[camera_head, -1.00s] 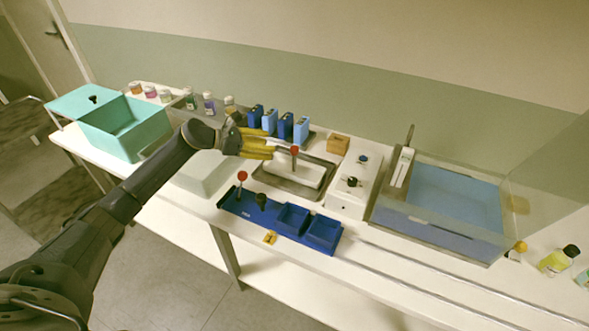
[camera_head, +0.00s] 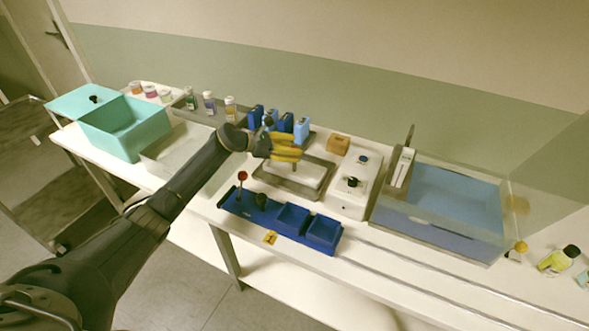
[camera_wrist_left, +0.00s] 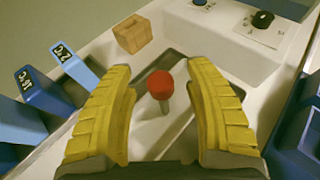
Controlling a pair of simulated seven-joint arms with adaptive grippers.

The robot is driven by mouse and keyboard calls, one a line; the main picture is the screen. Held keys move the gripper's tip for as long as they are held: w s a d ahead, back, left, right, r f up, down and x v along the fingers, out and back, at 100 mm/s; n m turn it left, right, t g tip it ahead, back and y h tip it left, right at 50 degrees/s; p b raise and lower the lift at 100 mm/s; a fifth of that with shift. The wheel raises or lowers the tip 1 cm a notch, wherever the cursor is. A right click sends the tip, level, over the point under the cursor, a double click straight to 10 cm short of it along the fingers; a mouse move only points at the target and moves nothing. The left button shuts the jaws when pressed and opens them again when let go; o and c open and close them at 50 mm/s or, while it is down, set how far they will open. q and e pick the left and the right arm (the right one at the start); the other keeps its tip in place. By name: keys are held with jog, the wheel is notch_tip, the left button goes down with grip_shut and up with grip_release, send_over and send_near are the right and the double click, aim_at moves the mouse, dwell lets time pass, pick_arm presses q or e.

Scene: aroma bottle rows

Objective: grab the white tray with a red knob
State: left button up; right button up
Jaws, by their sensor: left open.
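The white tray (camera_head: 311,176) sits in a shallow grey metal pan (camera_head: 262,176) near the middle of the table. Its red knob (camera_wrist_left: 161,85) stands on a thin post and shows clearly in the left wrist view; in the head view my gripper hides it. My left gripper (camera_head: 296,148) has yellow ribbed fingers and is right above the tray. In the left wrist view its fingers (camera_wrist_left: 165,100) are spread on either side of the knob, with a gap on both sides. My right gripper is not in view.
Blue and light-blue holders (camera_head: 285,125) stand close behind the gripper. A wooden block (camera_head: 338,144) and a white device (camera_head: 354,186) are to the right. A blue tray with a red-topped stick (camera_head: 242,178) lies in front. A clear-walled bin (camera_head: 440,205) stands farther right.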

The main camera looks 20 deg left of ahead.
pick_arm(q)
jog(key=shift+w+d+f, duration=0.15)
jog(key=shift+d, duration=0.1)
jog(key=shift+c, duration=0.3)
grip_shut()
